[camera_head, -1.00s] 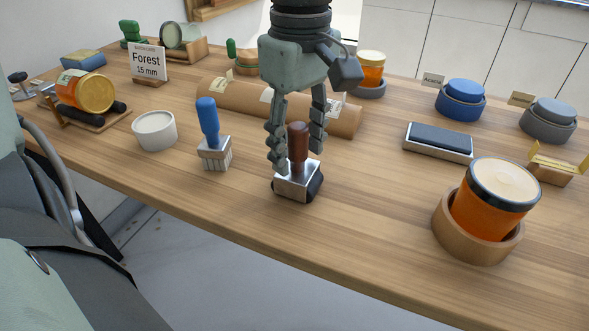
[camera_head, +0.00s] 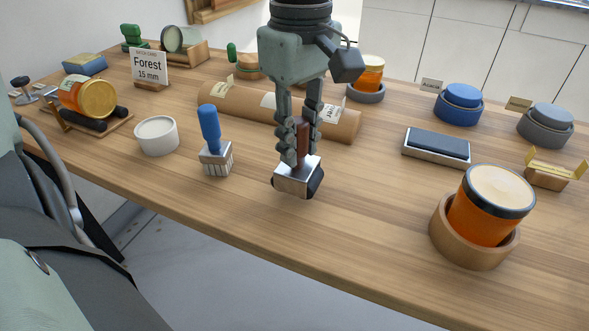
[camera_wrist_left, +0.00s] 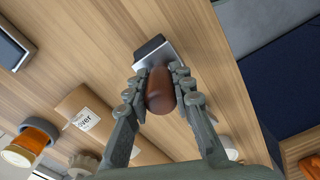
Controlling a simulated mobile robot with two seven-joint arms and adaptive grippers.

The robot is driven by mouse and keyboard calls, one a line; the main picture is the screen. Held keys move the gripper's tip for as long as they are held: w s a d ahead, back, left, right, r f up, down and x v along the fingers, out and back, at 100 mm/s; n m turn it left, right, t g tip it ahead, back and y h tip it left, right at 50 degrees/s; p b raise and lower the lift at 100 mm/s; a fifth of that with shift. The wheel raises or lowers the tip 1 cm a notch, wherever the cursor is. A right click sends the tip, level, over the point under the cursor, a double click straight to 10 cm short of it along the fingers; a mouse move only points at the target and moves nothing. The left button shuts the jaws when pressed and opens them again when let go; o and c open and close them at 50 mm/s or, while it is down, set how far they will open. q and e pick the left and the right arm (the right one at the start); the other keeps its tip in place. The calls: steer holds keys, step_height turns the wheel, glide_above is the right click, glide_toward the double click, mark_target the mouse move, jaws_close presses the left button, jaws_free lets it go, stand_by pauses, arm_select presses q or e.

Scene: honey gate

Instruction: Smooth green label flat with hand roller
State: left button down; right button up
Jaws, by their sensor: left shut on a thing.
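The hand roller (camera_head: 297,179) has a brown handle, a metal frame and a dark roller. It stands upright near the table's front edge; I cannot tell whether it touches the wood. My left gripper (camera_head: 303,145) is above it, shut on the brown handle. The left wrist view shows the handle (camera_wrist_left: 160,92) between both fingers. An amber honey jar (camera_head: 97,97) lies on its side in a wooden cradle (camera_head: 104,125) with dark rollers at the left. A pale label (camera_head: 70,84) shows on its side, partly turned away; its exact colour is unclear. My right gripper is not in view.
A blue-handled brush (camera_head: 212,140) and a white cup (camera_head: 156,135) stand left of the roller. A cardboard tube (camera_head: 235,103) lies behind. An upright honey jar (camera_head: 487,210) in a wooden ring and a dark pad (camera_head: 437,144) are at the right. Wood in front is clear.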

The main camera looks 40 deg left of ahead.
mark_target(300, 120)
arm_select(q)
steer(key=shift+r+p, duration=0.6)
steer(key=shift+r, duration=1.9)
steer(key=shift+r, duration=2.5)
